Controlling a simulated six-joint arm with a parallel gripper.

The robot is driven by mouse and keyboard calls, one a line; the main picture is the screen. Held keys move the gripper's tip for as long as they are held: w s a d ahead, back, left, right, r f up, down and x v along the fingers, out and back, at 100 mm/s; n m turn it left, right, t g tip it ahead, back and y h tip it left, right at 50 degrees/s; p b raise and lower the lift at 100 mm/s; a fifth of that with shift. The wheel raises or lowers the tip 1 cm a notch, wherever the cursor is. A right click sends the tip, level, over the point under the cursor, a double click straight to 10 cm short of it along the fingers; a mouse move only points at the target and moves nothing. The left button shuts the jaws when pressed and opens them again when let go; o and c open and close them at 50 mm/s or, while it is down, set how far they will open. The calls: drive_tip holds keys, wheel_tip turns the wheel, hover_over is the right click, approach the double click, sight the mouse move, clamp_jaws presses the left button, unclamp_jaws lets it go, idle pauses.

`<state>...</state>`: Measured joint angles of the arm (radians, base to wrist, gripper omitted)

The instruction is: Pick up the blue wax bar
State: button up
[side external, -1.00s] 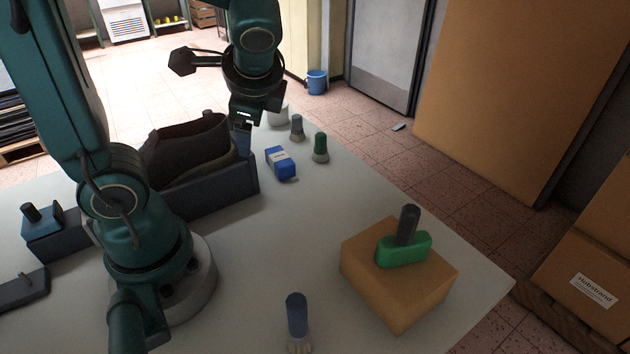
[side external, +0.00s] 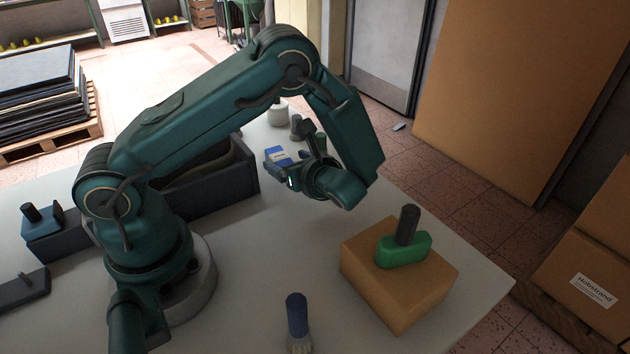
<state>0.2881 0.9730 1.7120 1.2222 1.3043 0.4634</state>
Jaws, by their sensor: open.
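The blue wax bar (side external: 278,153) with a white label lies on the pale table (side external: 245,290), just right of the dark open box. My gripper (side external: 277,170) is low beside it, on its near side, reaching in from the right with the wrist tilted. The jaws are open. The gripper covers the near part of the bar, and I cannot tell whether a finger touches it.
The dark box (side external: 222,199) is close left of the bar. A grey-handled brush (side external: 296,126), a partly hidden green-handled one and a white jar (side external: 278,114) stand behind.

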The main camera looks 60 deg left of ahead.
sight(280, 157)
drive_tip(key=shift+x, duration=2.45)
clamp_jaws()
